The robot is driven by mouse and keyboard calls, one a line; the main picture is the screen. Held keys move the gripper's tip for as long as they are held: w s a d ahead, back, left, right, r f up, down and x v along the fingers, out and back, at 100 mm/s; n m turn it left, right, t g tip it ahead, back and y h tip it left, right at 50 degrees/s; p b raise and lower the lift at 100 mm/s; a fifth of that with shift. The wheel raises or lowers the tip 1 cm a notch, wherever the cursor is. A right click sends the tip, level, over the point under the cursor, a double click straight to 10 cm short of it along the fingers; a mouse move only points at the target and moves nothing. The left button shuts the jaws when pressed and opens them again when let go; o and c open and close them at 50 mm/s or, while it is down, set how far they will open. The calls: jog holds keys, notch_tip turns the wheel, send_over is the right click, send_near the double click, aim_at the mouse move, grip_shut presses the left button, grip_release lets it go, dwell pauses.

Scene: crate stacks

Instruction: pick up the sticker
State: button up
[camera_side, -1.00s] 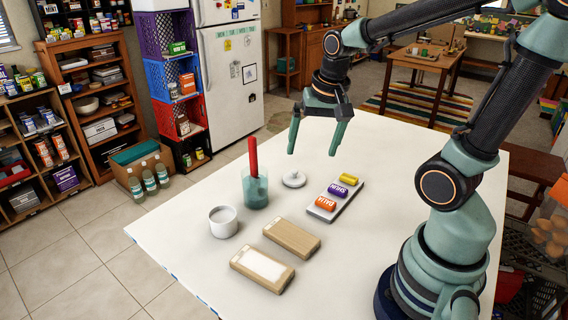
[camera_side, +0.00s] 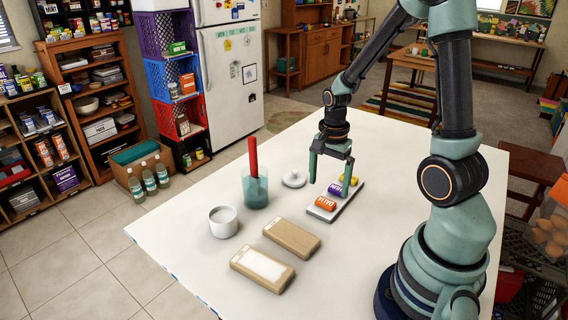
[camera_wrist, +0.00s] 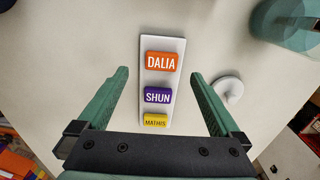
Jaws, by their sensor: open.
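A white tray (camera_side: 347,199) holds three small labelled blocks in a row. The orange block reading DALIA (camera_wrist: 161,62) is at one end, the purple block reading SHUN (camera_wrist: 157,96) is in the middle, and the yellow block reading MATHIS (camera_wrist: 155,120) is at the other end. My gripper (camera_side: 330,188) is open and points down over the tray, with one finger on each side of the row. It holds nothing. A tan box (camera_side: 262,268) near the table's front has a white rectangle (camera_side: 263,264) on top. A plain tan box (camera_side: 292,240) lies beside it.
A teal cup (camera_side: 255,195) holding a red stick (camera_side: 253,158) stands left of the tray. A white round lid-like disc (camera_side: 294,179) lies between them. A white cup (camera_side: 223,222) stands at the left. The white table (camera_side: 190,240) is bare around these things.

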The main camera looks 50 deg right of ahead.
aim_at(326, 201)
jog(key=shift+w+f, duration=0.1)
jog(key=shift+f, duration=2.55)
jog(key=shift+c, duration=0.3)
jog(key=c, duration=1.3)
